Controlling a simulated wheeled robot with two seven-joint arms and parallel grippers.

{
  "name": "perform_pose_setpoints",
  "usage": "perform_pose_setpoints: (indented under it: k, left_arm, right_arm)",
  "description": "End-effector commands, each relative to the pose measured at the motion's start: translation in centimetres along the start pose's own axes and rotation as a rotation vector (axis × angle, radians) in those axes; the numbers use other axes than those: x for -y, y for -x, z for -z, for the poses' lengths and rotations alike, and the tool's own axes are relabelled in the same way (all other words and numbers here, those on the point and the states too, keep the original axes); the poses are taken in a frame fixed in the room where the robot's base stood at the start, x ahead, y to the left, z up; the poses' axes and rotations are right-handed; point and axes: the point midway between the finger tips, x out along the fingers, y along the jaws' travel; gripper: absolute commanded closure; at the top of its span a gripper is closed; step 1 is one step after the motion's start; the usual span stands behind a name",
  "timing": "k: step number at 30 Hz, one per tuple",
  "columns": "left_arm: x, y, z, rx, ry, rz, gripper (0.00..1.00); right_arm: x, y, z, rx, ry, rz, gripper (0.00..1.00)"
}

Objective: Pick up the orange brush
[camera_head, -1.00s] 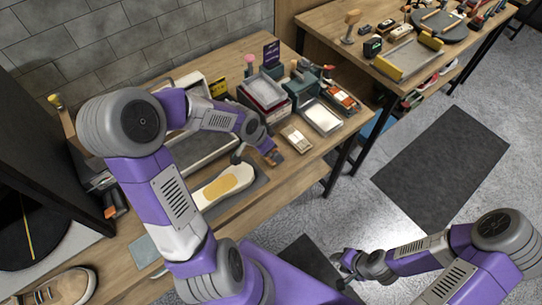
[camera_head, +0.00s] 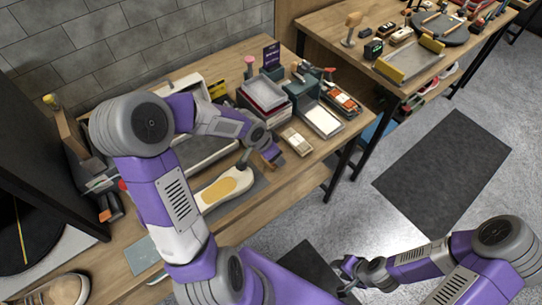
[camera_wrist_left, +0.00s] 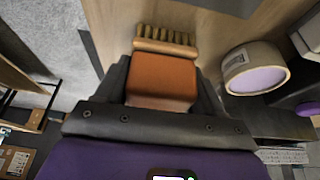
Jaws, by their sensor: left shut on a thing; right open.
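The orange brush (camera_wrist_left: 162,78) is between the fingers of my left gripper in the left wrist view. It has an orange block body, and its tan bristles point away from the wrist. My left gripper (camera_head: 268,158) is shut on it over the wooden table, right of the sneaker, in the head view. Little of the brush shows there, and I cannot tell whether it touches the table. My right gripper (camera_head: 347,275) is open and empty, low over the floor away from the table.
A pale sneaker (camera_head: 225,187) lies sole up on the table beside my left arm.

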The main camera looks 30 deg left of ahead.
Motion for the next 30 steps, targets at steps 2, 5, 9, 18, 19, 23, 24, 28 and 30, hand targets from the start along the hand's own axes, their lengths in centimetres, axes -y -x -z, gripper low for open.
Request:
perform_pose_setpoints:
  k: [2,5,9,18,19,23,24,28,30]
  left_arm:
    - [0.0,0.0,0.0,0.000,0.000,0.000,0.63]
    - [0.0,0.1,0.1,0.000,0.000,0.001,0.63]
    - [0.1,1.5,0.6,-0.001,0.001,0.003,0.63]
    - [0.1,7.1,3.0,-0.003,0.000,0.003,0.63]
    - [0.1,7.5,3.1,-0.002,0.001,0.002,0.63]
    - [0.1,8.8,3.7,-0.001,0.000,0.002,0.63]
    - [0.0,9.1,3.8,-0.001,-0.001,0.001,0.63]
    - [0.0,9.3,3.9,-0.001,0.000,0.000,0.63]
    - [0.0,9.3,3.9,-0.001,0.000,0.000,0.63]
  right_arm:
    - [0.0,0.0,0.0,0.000,0.000,0.000,0.57]
    - [0.0,0.1,0.0,0.000,0.000,0.000,0.57]
    - [0.3,0.9,0.0,0.000,0.000,0.000,0.57]
    - [1.3,3.5,-0.1,0.000,0.000,0.000,0.57]
    - [1.4,3.7,-0.2,0.000,0.000,0.000,0.57]
    - [1.5,4.1,-0.2,0.000,0.000,0.000,0.57]
    - [1.6,4.2,-0.2,0.000,0.000,0.000,0.57]
    - [1.6,4.2,-0.2,0.000,0.000,0.000,0.57]
    - [1.6,4.2,-0.2,0.000,0.000,0.000,0.57]
